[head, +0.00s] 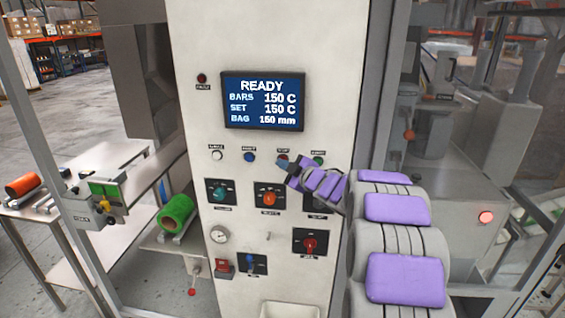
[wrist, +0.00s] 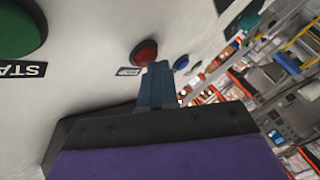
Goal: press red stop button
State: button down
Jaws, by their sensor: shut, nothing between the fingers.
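The red stop button (head: 283,157) sits in the row of small buttons below the display on the pale panel. In the wrist view the red button (wrist: 144,52) is a round dome with a small label beside it. My gripper (head: 286,165) reaches in from the right, its tip at the red button's lower edge. In the wrist view my gripper (wrist: 158,66) is shut and empty, and its tip overlaps the button's lower right edge. I cannot tell whether it touches the button.
A green start button (head: 318,160) is just right of the red one. A blue button (head: 249,157) and a white button (head: 217,155) are to its left. Rotary knobs, including an orange one (head: 268,198), lie below. The display (head: 263,101) reads READY.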

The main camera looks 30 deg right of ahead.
jog(key=shift+s+a, duration=0.3)
jog(key=shift+s, duration=0.15)
jog(key=s+a, duration=0.1)
jog(key=s+a+b, duration=0.1)
jog(key=s, duration=0.1)
jog(key=s+a+b, duration=0.1)
jog(key=shift+s, duration=0.15)
dwell(0.4)
dwell(0.7)
